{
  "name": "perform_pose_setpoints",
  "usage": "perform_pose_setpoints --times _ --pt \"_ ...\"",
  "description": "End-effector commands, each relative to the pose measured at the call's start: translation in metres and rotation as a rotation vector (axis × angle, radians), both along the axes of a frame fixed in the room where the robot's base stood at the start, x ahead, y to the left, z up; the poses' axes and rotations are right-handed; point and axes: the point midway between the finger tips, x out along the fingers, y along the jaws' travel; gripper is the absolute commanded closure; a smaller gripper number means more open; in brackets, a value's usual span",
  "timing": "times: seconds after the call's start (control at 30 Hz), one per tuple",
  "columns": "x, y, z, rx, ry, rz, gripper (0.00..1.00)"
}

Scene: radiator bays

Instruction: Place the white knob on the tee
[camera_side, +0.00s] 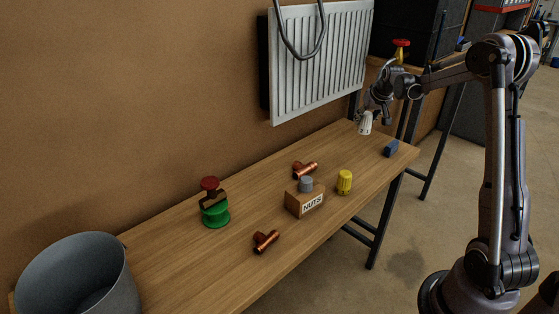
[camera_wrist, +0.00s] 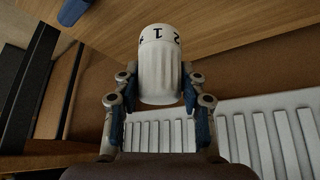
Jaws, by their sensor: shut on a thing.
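The white knob (camera_side: 366,123) is held in my gripper (camera_side: 374,106) above the far right end of the wooden bench. In the wrist view the ribbed knob (camera_wrist: 160,72) sits between both fingers, with black digits around its wider end. Two copper tees lie on the bench in the side view, well away from the knob. One tee (camera_side: 307,170) is behind the NUTS box, and the other tee (camera_side: 265,242) is nearer the front edge.
On the bench (camera_side: 165,262) stand a wooden NUTS box (camera_side: 305,202) with a grey cap, a yellow knob (camera_side: 344,182), a green spool with a red top (camera_side: 214,214), a blue block (camera_side: 391,148) and a grey bucket (camera_side: 75,255). A white radiator (camera_side: 322,62) hangs on the wall.

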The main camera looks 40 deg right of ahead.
Motion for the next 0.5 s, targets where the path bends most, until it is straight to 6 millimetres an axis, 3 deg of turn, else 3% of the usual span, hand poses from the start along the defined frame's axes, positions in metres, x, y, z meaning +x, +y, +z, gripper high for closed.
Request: perform_pose_setpoints --times 0.1,0.23,0.33,0.5 --pt "0.006 0.046 0.01 0.003 0.003 0.159 0.93" --pt "0.009 0.089 0.018 0.002 -0.001 0.315 0.93" --pt "0.009 0.113 0.023 -0.002 -0.006 0.405 0.93" --pt "0.013 0.135 0.023 -0.006 -0.012 0.481 0.93"
